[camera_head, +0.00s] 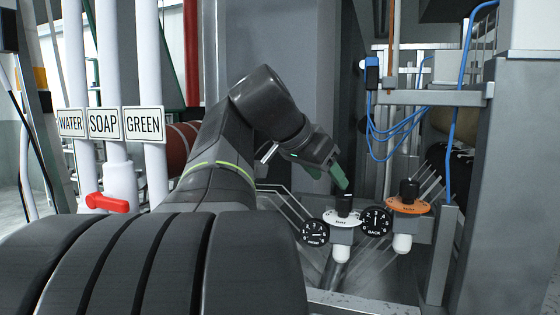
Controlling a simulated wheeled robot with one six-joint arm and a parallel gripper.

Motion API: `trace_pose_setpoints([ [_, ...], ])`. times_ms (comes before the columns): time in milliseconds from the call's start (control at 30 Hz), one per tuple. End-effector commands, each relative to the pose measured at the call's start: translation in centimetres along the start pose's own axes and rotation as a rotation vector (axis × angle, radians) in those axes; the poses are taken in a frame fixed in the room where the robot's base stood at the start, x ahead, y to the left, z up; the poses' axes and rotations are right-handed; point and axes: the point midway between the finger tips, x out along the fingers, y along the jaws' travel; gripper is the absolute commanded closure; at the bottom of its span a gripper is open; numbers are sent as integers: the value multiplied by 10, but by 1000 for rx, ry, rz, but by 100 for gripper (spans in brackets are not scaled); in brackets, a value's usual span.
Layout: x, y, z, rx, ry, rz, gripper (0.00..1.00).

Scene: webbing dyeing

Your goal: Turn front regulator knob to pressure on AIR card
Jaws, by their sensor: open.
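A regulator with a black knob (344,204) and a white collar (344,219) stands low in the right half of the head view. A round black gauge (314,233) sits at its left; its small label is hard to read. A second regulator with a black knob (409,190) and an orange collar (409,206) stands to the right, beside a gauge marked BACK (376,221). My gripper (327,174), with green fingertips, is open and empty just above and left of the white-collared regulator's knob, apparently not touching it. I cannot make out an AIR card.
Pipes marked WATER (71,123), SOAP (104,123) and GREEN (144,124) stand at the left, with a red valve handle (107,203). Blue hoses (450,140) hang at the right beside a grey cabinet (510,190). Thin metal rods surround the regulators.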

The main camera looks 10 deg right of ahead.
Motion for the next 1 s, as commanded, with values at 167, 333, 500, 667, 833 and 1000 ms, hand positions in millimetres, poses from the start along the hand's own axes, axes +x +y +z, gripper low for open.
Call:
trace_pose_setpoints([
  [167, -31, -1, 0, -2, 1, -3, 45],
  [333, -44, 0, 0, -1, -1, -1, 45],
  [500, -46, 0, 0, 0, 0, 0, 45],
  [667, -45, 0, 0, 0, 0, 1, 45],
  [833, -38, 0, 0, 0, -1, 3, 45],
  [1000, -14, 2, 0, 1, -1, 6, 45],
])
